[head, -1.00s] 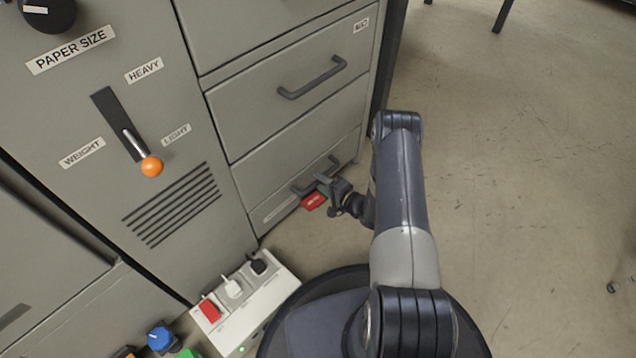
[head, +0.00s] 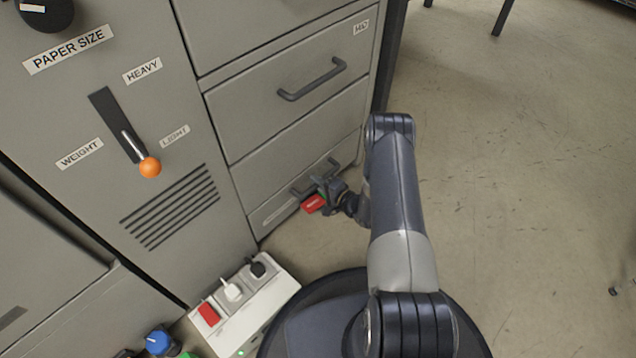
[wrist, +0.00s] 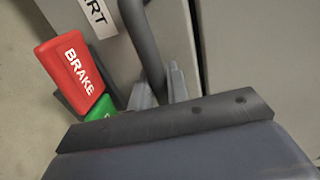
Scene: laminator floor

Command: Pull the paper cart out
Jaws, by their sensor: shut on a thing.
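The paper cart (head: 277,209) is the low grey front at the bottom of the cabinet, near the floor. Its dark bar handle (head: 299,190) shows in the head view and also in the wrist view (wrist: 142,38). A red brake pedal (head: 313,204) sits below the handle; in the wrist view (wrist: 74,72) it reads BRAKE, with a green part (wrist: 101,109) under it. My gripper (head: 322,186) is at the handle, shut on it; its fingers show in the wrist view (wrist: 159,90). The cart's label (wrist: 100,14) is cut off, ending in RT.
Closed grey drawers (head: 290,95) stand above the cart. A white power strip (head: 243,300) with plugs and a red switch lies on the floor at left. An orange-knobbed lever (head: 149,167) is on the machine. The floor to the right (head: 510,190) is mostly open.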

